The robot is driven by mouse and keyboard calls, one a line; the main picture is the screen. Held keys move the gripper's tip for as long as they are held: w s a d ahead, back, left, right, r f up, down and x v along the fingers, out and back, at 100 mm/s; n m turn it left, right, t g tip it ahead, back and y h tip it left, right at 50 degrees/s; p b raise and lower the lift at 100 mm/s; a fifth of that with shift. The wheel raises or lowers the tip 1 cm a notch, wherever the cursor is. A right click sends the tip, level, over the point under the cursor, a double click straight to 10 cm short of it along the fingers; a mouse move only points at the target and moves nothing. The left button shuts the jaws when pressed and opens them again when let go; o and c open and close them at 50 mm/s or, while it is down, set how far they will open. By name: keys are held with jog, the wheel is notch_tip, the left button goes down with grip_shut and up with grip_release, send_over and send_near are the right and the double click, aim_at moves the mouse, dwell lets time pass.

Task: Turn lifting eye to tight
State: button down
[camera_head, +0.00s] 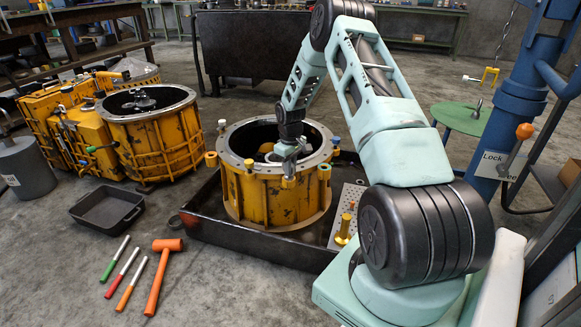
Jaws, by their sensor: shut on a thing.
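My gripper (289,170) points down at the front rim of the yellow housing (257,205), which stands open-topped in a black tray. Its jaws are shut on a small part at the rim, apparently the lifting eye, which the fingers mostly hide. I cannot tell how far it is seated.
The black tray (215,232) surrounds the housing, with a perforated plate (349,205) at its right. Another yellow housing (150,140) stands at the left. A black pan (107,208), an orange mallet (161,275) and coloured rods lie on the floor. A blue column (510,105) stands right.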

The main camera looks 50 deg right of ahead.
jog(key=m+p, duration=0.2)
jog(key=m, duration=0.1)
jog(key=shift+a+r, duration=0.1)
jog(key=shift+r, duration=0.1)
jog(key=m+p, duration=0.2)
jog(key=m, duration=0.1)
jog(key=shift+a+m+p, duration=0.1)
jog(key=shift+m+p, duration=0.2)
jog(key=shift+p, duration=0.1)
jog(key=m+p, duration=0.1)
jog(key=m, duration=0.2)
jog(key=m+p, duration=0.1)
jog(key=m, duration=0.2)
jog(key=shift+w+a+f+p, duration=0.1)
jog(key=shift+w+a+p, duration=0.1)
jog(key=shift+p, duration=0.15)
jog(key=m, duration=0.3)
jog(key=m+p, duration=0.1)
jog(key=m, duration=0.2)
jog(key=shift+w+m+p, duration=0.2)
jog(key=shift+m+p, duration=0.1)
jog(key=shift+m, duration=0.1)
jog(key=m, duration=0.6)
jog(key=shift+w+d+f+p, duration=0.1)
jog(key=shift+w+p, duration=0.1)
jog(key=shift+p, duration=0.2)
jog(key=shift+m, duration=0.3)
jog(key=c, duration=1.4)
grip_release()
jog(key=shift+c, duration=0.2)
